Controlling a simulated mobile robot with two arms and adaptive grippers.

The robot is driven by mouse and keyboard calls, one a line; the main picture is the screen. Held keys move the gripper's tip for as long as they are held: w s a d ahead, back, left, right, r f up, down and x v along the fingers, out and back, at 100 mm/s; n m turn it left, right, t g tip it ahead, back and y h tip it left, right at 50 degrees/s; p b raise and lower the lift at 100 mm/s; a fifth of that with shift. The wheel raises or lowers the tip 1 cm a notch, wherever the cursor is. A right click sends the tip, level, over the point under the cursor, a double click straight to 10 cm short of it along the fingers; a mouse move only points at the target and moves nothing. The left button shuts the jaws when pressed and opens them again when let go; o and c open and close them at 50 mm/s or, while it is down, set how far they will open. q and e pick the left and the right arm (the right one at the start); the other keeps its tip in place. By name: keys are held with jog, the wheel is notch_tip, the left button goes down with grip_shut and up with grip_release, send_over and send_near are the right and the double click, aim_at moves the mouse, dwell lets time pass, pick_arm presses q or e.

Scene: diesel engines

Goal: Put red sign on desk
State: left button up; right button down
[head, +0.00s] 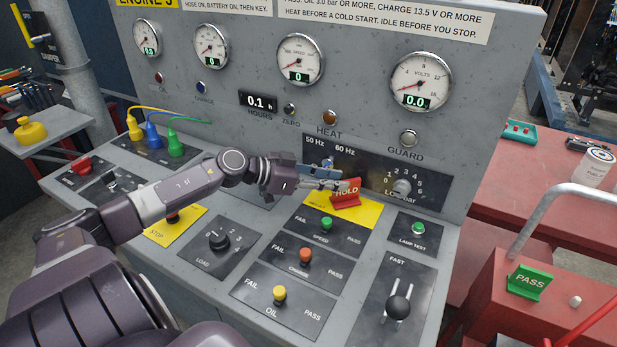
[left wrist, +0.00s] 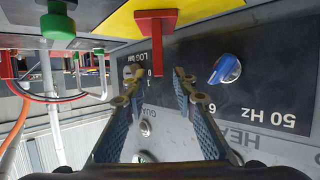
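The red sign (head: 346,192), marked HOLD, stands upright on the yellow patch (head: 368,211) of the control desk's sloped top. My left gripper (head: 336,180) reaches in from the left, its fingertips close beside the sign's upper left part. In the left wrist view the gripper (left wrist: 152,84) is open, with nothing held between its fingers. There the red sign (left wrist: 156,40) shows edge-on and upside down, in line with the gap between the fingertips. I cannot tell whether a finger touches it. My right gripper is not in view.
A green PASS sign (head: 530,281) stands on the red surface at the right. The desk top carries knobs, coloured buttons and a lever (head: 398,308) around the yellow patch. The upright gauge panel (head: 350,100) rises close behind my gripper. A blue knob (left wrist: 225,69) is near the fingers.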

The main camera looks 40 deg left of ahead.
pick_arm(q)
jog(key=p+v, duration=0.1)
jog(key=v, duration=0.7)
jog(key=shift+s+r, duration=0.1)
dwell(0.6)
